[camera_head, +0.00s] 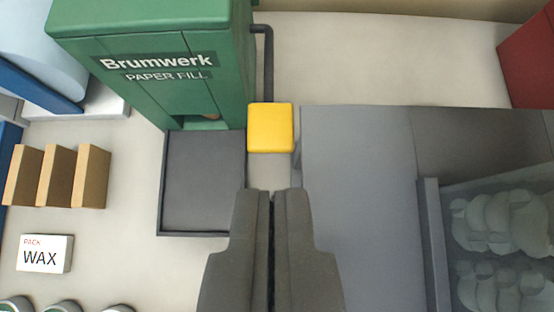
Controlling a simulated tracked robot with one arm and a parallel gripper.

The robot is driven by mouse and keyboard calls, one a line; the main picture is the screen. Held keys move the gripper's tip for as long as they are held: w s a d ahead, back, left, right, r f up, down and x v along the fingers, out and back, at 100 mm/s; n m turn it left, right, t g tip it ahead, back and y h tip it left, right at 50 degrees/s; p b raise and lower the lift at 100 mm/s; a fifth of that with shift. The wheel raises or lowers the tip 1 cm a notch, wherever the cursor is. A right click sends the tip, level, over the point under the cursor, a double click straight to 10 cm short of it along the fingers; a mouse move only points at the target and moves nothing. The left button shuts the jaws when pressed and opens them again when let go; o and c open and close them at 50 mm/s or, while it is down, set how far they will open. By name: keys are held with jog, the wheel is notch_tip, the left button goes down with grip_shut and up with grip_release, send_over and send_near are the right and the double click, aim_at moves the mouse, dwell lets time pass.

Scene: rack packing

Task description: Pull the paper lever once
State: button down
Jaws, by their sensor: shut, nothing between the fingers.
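The paper lever has a yellow square head (270,128) on a dark bent arm (268,62) that comes from the right side of a green dispenser (180,75) labelled "Brumwerk PAPER FILL". A dark grey tray (204,185) lies below the dispenser's opening and looks empty. My gripper (271,192) is shut and empty. Its fingertips appear just below the yellow head in the picture, with a small gap of pale surface between them. I cannot tell the height difference between them.
A grey panel (355,190) lies right of my gripper. A grey-edged bin (433,240) with pale rounded shapes is at the lower right. Several tan blocks (57,178) and a "PACK WAX" box (44,253) are at the left. A red object (530,60) is at the upper right.

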jog(key=p, duration=0.1)
send_over(272, 121)
jog(key=s, duration=0.3)
notch_tip(272, 121, down, 7)
notch_tip(272, 121, down, 3)
jog(key=shift+w+r, duration=0.1)
jog(key=shift+f+p, duration=0.3)
jog(key=shift+f, duration=0.35)
